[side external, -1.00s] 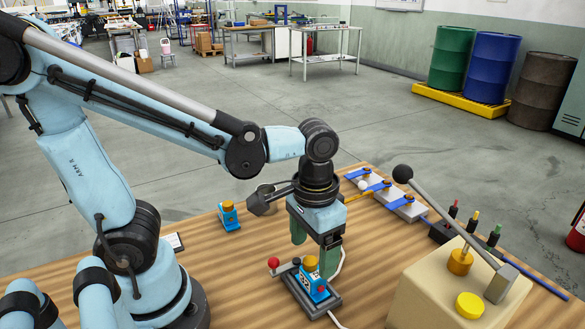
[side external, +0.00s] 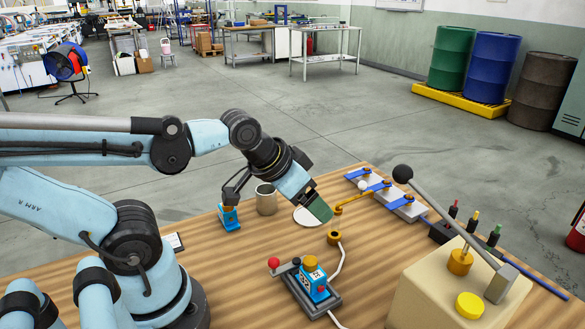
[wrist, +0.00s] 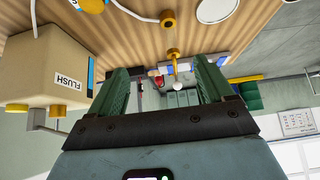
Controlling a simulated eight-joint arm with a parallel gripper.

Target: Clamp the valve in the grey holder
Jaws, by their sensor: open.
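The valve (side external: 313,282), a blue block with a white face and an orange-yellow top, sits upright in the grey holder (side external: 320,307). The holder's lever, with a red knob (side external: 274,263), points to the left, away from the valve. My gripper (side external: 320,208) is up and behind the holder, tilted, clear of the valve, with nothing visible in it. In the wrist view its two green fingers (wrist: 160,85) stand wide apart.
A beige box (side external: 435,290) with a long black-knobbed lever (side external: 450,215) stands right. A white rack with blue strips (side external: 388,195) lies behind.

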